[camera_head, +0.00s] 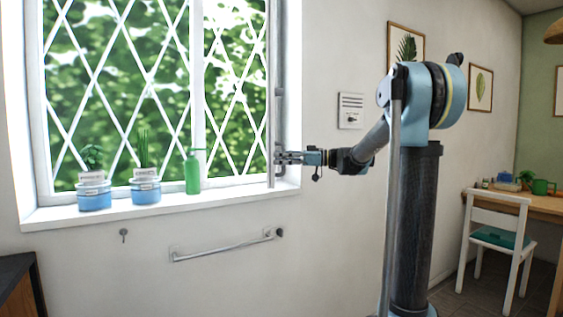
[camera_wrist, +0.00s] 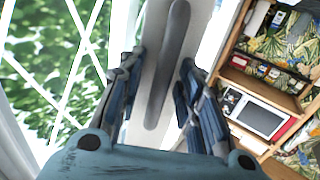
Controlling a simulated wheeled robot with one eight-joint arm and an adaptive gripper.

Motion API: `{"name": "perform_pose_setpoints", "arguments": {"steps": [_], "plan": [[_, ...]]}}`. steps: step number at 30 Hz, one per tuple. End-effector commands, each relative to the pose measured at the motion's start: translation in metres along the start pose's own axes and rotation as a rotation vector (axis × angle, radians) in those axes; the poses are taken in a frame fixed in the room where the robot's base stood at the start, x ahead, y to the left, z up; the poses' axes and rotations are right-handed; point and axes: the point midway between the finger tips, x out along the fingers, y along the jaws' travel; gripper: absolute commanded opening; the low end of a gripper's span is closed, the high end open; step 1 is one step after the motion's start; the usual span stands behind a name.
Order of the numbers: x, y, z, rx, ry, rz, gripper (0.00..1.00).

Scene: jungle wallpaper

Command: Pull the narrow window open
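The narrow window (camera_head: 272,60) shows in the head view as a thin white sash at the right side of the window opening, seen nearly edge-on. Its long grey handle (camera_head: 279,110) runs upright along it. My gripper (camera_head: 281,157) is at the handle's lower part. In the wrist view the grey handle (camera_wrist: 168,65) lies on the white sash between the two fingers of my gripper (camera_wrist: 157,90). The fingers are apart, with gaps visible on both sides of the handle. Whether a fingertip touches the sash is unclear.
Two potted plants (camera_head: 94,190) (camera_head: 145,185) and a green bottle (camera_head: 193,172) stand on the white sill (camera_head: 225,197). A rail (camera_head: 225,246) and a hook (camera_head: 123,234) are on the wall below. A white chair (camera_head: 495,235) and wooden table (camera_head: 545,203) stand far right.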

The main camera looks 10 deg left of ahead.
Motion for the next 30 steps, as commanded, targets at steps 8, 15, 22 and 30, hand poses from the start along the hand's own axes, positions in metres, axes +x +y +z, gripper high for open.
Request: {"name": "perform_pose_setpoints", "arguments": {"steps": [8,15,22,30], "plan": [[-0.021,0.001,0.0,0.0,0.0,0.003,0.33],[-0.062,0.002,0.001,0.0,0.0,0.004,0.33],[-0.097,0.002,0.001,0.001,0.0,0.003,0.33],[-0.118,0.001,0.001,0.001,0.0,0.001,0.33]]}}
